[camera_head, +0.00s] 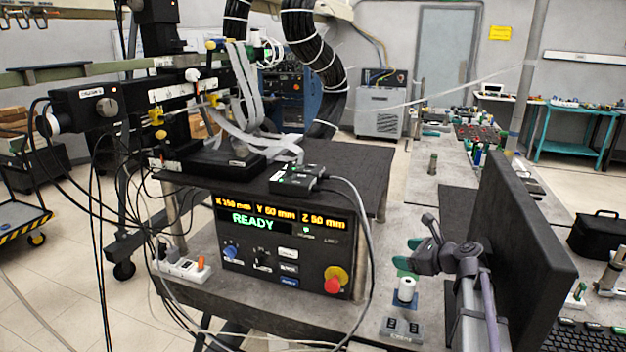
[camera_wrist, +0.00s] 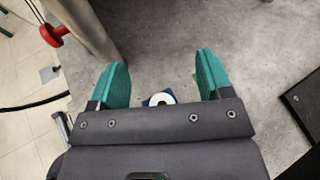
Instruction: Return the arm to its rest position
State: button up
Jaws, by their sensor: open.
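My gripper (camera_head: 409,255) is at the front right in the head view, over the grey table beside the control box. Its two green fingers are apart with nothing between them; they also show in the wrist view (camera_wrist: 161,75). A white cylinder (camera_head: 406,288) stands upright on a blue base just below the fingers. In the wrist view its round white top (camera_wrist: 160,99) shows between the fingers, partly hidden by the gripper body. The cylinder looks apart from the fingers.
A black control box (camera_head: 285,250) reads READY and has a red knob (camera_head: 333,285). Cables hang around it and cross the table front. A dark upright panel (camera_head: 515,225) stands right of my arm. A small grey switch box (camera_head: 401,328) lies in front.

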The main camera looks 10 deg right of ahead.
jog(key=s+a+f+n+g+h, duration=0.1)
jog(key=s+a+f+n+g, duration=0.1)
jog(key=s+n, duration=0.2)
jog(key=s+a+f+n+g+h+p, duration=0.1)
jog(key=s+a+f+n+g, duration=0.1)
jog(key=n, duration=0.5)
jog(key=s+a+f+n+g+h+p, duration=0.1)
jog(key=s+a+f+n+g, duration=0.1)
jog(key=s+n, duration=0.4)
jog(key=shift+s+a+f+g, duration=0.15)
jog(key=shift+a+f+g, duration=0.15)
jog(key=shift+g, duration=0.4)
jog(key=s+a+r+n+g+h+p, duration=0.1)
jog(key=s+a+n+g+h+p, duration=0.2)
jog(key=s+a+n, duration=0.6)
jog(key=shift+a+n+h, duration=0.4)
jog(key=shift+a+h, duration=0.15)
jog(key=shift+h, duration=0.25)
